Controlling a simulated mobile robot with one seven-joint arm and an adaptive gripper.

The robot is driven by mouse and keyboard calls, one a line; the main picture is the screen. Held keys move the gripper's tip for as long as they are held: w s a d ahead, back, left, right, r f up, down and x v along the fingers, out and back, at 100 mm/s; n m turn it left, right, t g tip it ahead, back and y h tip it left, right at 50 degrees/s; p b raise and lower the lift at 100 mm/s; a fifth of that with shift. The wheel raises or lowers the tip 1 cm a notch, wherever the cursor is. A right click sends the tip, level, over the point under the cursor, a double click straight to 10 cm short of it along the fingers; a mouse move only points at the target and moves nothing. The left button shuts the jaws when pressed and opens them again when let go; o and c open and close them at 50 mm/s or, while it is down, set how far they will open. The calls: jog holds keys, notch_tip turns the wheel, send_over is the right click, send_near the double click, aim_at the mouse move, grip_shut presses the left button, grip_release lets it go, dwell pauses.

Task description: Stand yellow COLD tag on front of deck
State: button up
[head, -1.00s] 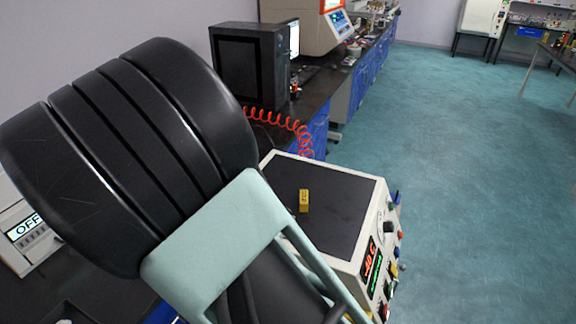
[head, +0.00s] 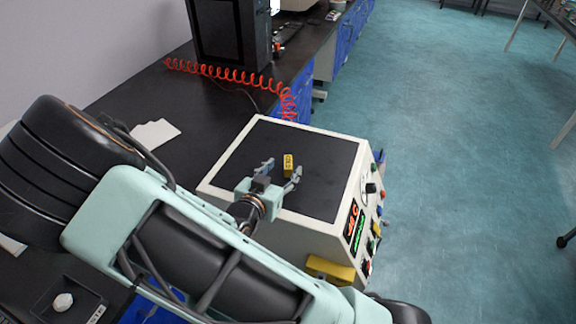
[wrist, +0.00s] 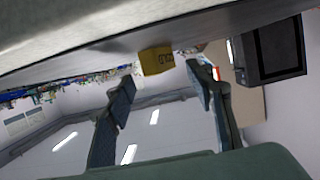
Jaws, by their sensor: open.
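The small yellow tag (head: 288,164) with dark lettering stands on the dark top of the white-framed deck (head: 332,203). My arm hides part of the deck's front-left side.
Knobs and lit displays (head: 356,218) line the deck unit's right side. A yellow part (head: 331,269) shows low on its front, partly behind my arm. A coiled red hose (head: 235,76) and a black cabinet (head: 228,32) are behind. Open floor lies right.

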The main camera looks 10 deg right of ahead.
aim_at(287, 165)
jog(key=x, duration=0.3)
jog(key=shift+w+d, duration=0.1)
jog(key=shift+c, duration=0.3)
grip_shut()
